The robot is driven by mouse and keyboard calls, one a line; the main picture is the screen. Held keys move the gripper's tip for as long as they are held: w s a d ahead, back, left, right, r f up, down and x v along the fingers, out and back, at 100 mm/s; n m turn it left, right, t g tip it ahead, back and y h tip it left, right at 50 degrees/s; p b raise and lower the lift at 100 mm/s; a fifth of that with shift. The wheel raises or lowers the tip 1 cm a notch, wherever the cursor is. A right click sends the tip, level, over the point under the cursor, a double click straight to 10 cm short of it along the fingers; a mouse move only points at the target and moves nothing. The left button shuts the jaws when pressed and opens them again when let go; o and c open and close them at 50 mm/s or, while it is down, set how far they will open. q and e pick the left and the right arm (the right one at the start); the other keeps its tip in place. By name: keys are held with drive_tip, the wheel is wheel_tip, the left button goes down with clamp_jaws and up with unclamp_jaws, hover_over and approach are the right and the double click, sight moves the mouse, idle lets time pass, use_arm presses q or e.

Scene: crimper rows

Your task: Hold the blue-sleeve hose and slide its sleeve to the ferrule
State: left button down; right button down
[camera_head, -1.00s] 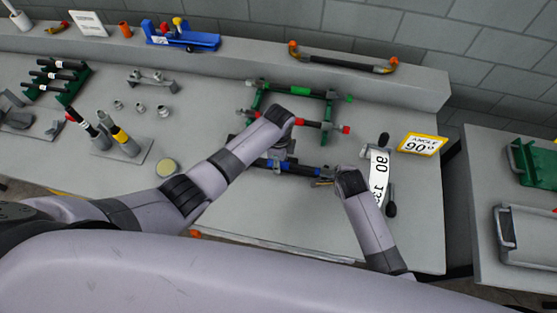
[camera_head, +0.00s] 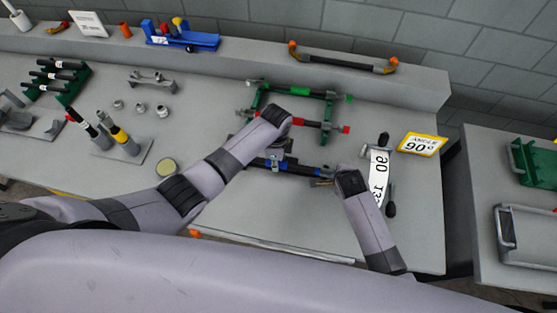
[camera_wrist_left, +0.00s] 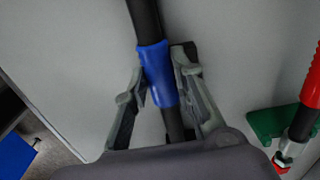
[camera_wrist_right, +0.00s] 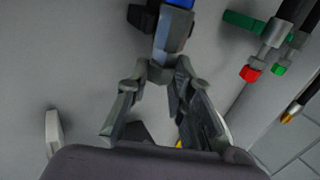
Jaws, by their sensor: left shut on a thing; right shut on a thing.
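The blue-sleeve hose (camera_head: 304,170) lies nearly level at the front of the hose rows in the head view. My left gripper (camera_wrist_left: 160,78) is shut on its blue sleeve (camera_wrist_left: 157,70), with black hose showing on both sides of the sleeve in the left wrist view. My right gripper (camera_wrist_right: 162,72) is shut on the grey metal ferrule end (camera_wrist_right: 172,32). Something blue (camera_wrist_right: 180,3) shows beside the ferrule at the top edge of that view; I cannot tell whether it is the sleeve. In the head view my left arm hides part of the hose.
The red-sleeve hose (camera_head: 307,124) and green-sleeve hose (camera_head: 300,89) lie behind on green supports. An angle gauge (camera_head: 379,175) and a yellow 90° sign (camera_head: 419,144) stand to the right. Hose ends in a stand (camera_head: 123,150) are to the left.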

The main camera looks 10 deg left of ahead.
sight(259, 159)
use_arm(q)
drive_tip(key=a, duration=0.6)
use_arm(e)
drive_tip(key=shift+d, duration=0.1)
use_arm(q)
drive_tip(key=c, duration=1.3)
unclamp_jaws()
drive_tip(key=shift+c, duration=0.2)
drive_tip(key=shift+r, duration=0.1)
wheel_tip(259, 159, up, 12)
drive_tip(key=shift+f, duration=0.1)
